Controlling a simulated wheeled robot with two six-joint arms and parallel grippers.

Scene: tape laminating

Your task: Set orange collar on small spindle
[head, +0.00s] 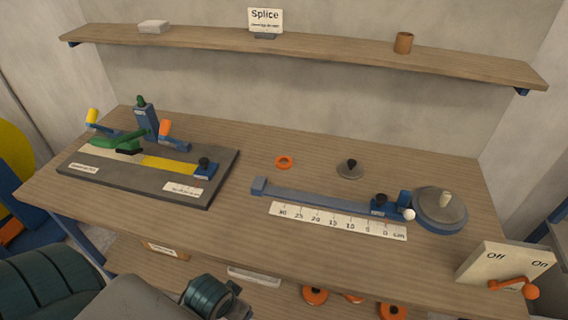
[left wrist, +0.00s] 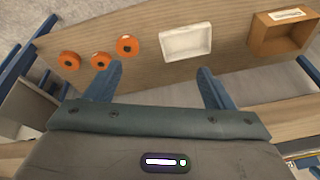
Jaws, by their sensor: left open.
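An orange collar (head: 284,162), a flat ring with an open centre, lies on the bench top near the middle in the head view. A short pale peg (head: 445,199) stands upright on a round grey platter (head: 430,216) at the right; I cannot tell if this is the small spindle. My left gripper (left wrist: 158,70) is open and empty in the left wrist view. That view looks down on the lower shelf, and the collar is not in it. My left arm shows at the lower left of the head view, with the fingers not visible there. My right gripper is not in view.
A grey disc with a black knob (head: 350,170) sits right of the collar. A taping fixture (head: 225,160) is at left, a ruler strip (head: 338,221) in front, a switch box (head: 500,262) at right. Orange rolls (left wrist: 101,60), a white tray (left wrist: 186,56) and a brown box (left wrist: 258,44) occupy the lower shelf.

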